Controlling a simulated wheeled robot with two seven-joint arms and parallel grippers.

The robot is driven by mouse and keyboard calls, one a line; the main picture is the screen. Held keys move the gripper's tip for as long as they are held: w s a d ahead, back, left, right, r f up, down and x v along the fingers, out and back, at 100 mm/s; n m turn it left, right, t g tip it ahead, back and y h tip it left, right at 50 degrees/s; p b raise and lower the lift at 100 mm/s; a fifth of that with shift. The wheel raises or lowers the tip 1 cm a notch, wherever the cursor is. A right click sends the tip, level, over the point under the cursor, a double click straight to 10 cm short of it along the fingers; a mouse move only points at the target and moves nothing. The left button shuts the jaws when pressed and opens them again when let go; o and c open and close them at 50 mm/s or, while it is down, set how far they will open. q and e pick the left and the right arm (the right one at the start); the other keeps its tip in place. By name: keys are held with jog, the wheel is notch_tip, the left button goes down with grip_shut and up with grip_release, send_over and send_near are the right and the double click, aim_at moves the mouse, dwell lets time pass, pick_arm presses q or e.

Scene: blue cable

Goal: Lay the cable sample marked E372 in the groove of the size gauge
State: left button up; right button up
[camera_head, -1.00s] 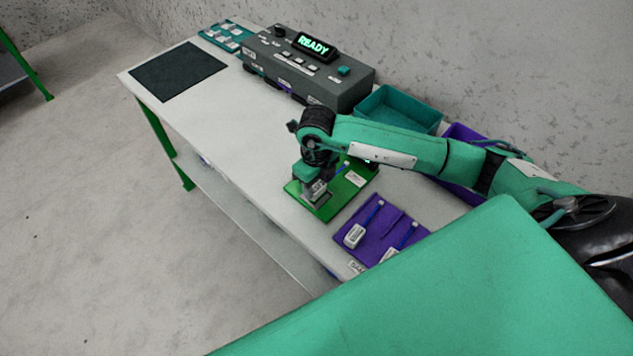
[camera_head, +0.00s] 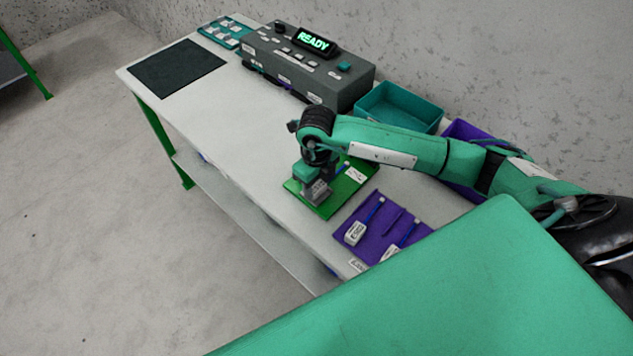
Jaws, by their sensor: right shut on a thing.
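The size gauge appears to be the green board (camera_head: 328,209) near the front edge of the table, with a white label on its right part. My right gripper (camera_head: 316,194) points down over the left part of this board, shut on a cable sample. The sample is nearly all hidden by the gripper and wrist, and its marking cannot be read. Whether it lies in the groove cannot be told. Two other blue cable samples with white tags lie on the purple holder (camera_head: 371,223), one tag (camera_head: 355,233) at its left and another (camera_head: 391,253) near its front. My left gripper is out of view.
A grey device (camera_head: 309,72) with a lit READY display stands at the back. A teal bin (camera_head: 398,105) and a purple bin (camera_head: 457,188) stand to the right. A dark mat (camera_head: 178,70) and a teal tray (camera_head: 224,34) lie at the far end. The table's middle is clear.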

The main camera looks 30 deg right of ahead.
jog(key=o, duration=1.1)
jog(key=shift+r+p, duration=2.3)
jog(key=shift+r, duration=1.7)
